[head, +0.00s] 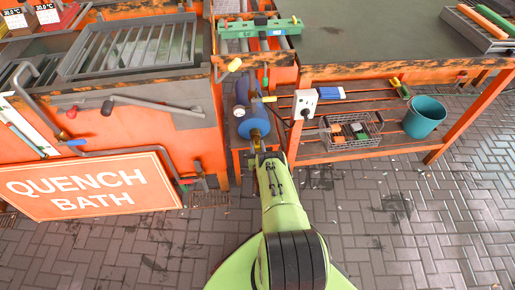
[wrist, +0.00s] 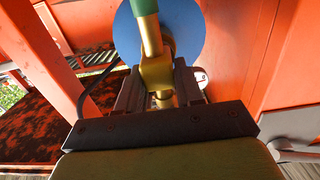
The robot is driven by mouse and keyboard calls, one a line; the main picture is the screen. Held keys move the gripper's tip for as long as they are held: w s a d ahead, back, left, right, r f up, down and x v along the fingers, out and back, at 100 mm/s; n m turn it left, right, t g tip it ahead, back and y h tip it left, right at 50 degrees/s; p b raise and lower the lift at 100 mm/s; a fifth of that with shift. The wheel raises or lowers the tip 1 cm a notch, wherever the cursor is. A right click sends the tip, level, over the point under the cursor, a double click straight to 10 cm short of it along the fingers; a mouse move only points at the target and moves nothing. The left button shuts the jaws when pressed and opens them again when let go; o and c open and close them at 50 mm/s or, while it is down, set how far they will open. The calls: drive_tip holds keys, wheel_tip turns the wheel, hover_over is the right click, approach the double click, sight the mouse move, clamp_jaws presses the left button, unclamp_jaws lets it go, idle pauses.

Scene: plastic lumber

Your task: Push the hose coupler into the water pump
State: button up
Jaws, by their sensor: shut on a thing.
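The water pump (head: 256,122) is the blue rounded machine low on the orange bench's shelf in the head view. Its blue round face (wrist: 192,30) fills the upper middle of the wrist view. My gripper (head: 262,156) reaches up to the front of the pump. In the wrist view my gripper (wrist: 159,92) is shut on the brass hose coupler (wrist: 157,74), with a dark finger on each side. A green and brass tube rises from the coupler across the blue face. I cannot tell whether the coupler is seated; the joint is hidden.
An orange bench leg (wrist: 62,62) stands left of the pump. A white box (head: 305,103), a wire basket (head: 350,143) and a teal bucket (head: 424,117) are on the shelf to the right. The quench bath sign (head: 88,185) is at left. The paved floor is clear at right.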

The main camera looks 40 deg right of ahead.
drive_tip(key=shift+x, duration=0.85)
drive_tip(key=o, duration=1.7)
drive_tip(key=shift+p+v, duration=1.65)
drive_tip(key=shift+v, duration=0.6)
drive_tip(key=shift+p+v, duration=0.3)
drive_tip(key=shift+v, duration=0.95)
